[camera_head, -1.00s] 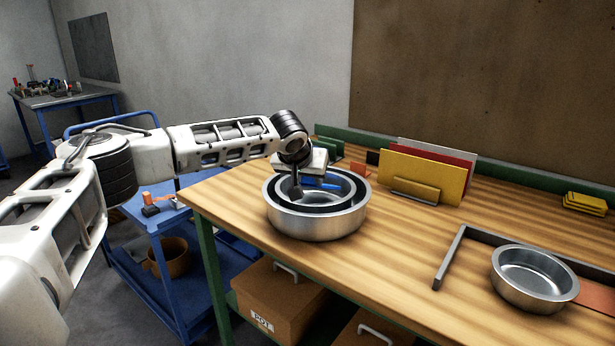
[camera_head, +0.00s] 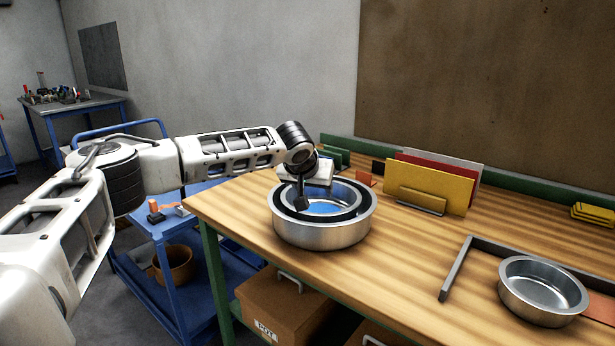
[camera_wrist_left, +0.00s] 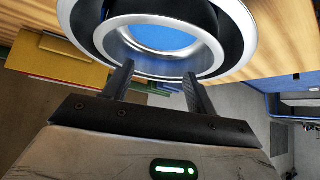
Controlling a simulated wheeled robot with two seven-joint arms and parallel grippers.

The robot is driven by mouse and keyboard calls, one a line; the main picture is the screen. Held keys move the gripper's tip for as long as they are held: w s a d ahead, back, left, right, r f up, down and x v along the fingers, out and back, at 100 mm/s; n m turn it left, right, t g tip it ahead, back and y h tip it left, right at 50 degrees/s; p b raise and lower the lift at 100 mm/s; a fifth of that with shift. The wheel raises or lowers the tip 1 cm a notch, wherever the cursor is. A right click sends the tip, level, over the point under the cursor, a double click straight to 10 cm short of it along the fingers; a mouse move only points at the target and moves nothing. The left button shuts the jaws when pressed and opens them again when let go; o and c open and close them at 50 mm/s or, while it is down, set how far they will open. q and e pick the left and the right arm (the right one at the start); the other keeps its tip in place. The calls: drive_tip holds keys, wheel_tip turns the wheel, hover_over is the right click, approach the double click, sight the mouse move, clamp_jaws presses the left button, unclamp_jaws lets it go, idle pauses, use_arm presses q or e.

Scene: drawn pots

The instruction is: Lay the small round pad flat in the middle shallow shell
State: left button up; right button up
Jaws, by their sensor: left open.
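The small round pad (camera_head: 325,208) is blue and lies inside the nested shells at the left of the bench. It fills the floor of the shiny innermost shell (camera_wrist_left: 103,40) and looks flat in the left wrist view (camera_wrist_left: 160,38). A black ring (camera_wrist_left: 92,18) surrounds that shell, inside a larger steel shell (camera_head: 322,236). My left gripper (camera_head: 302,204) is open at the near-left part of the nest. Its two fingers (camera_wrist_left: 158,74) are apart near the inner rim, with nothing between them; contact with the rim is unclear. My right gripper is not in view.
Another steel pan (camera_head: 541,291) stands at the right beside a grey angled rail (camera_head: 456,268). Yellow and red boards (camera_head: 428,187) stand upright in a holder behind the nest. The bench middle is clear. A blue cart (camera_head: 166,226) stands at the left.

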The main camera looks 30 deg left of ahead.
use_arm(q)
drive_tip(key=v, duration=1.2)
drive_tip(key=shift+b, duration=0.45)
drive_tip(key=s+d+f+m+g+h, duration=0.15)
drive_tip(key=s+d+f+m, duration=0.3)
drive_tip(key=d+f, duration=0.65)
drive_tip(key=s+d+f+m+h, duration=0.3)
drive_tip(key=s+d+f+m, duration=0.15)
drive_tip(key=d+f, duration=0.7)
drive_tip(key=s+d+f+n, duration=0.1)
drive_tip(key=s+f, duration=0.1)
drive_tip(key=s, duration=0.4)
drive_tip(key=s+d+f, duration=0.2)
drive_tip(key=s, duration=0.3)
drive_tip(key=s+a+f+n+g+y, duration=0.1)
drive_tip(key=s+a+f+n, duration=0.2)
drive_tip(key=s, duration=0.4)
drive_tip(key=s+a+f+g+y, duration=0.1)
drive_tip(key=s+a+f+g, duration=0.1)
drive_tip(key=s+a, duration=0.4)
drive_tip(key=w+d+f+t+h, duration=0.2)
drive_tip(key=w+d+f+t, duration=0.4)
drive_tip(key=f+t, duration=0.1)
drive_tip(key=shift+w+m+h, duration=0.15)
drive_tip(key=shift+m+h, duration=0.2)
drive_tip(key=shift+m, duration=0.05)
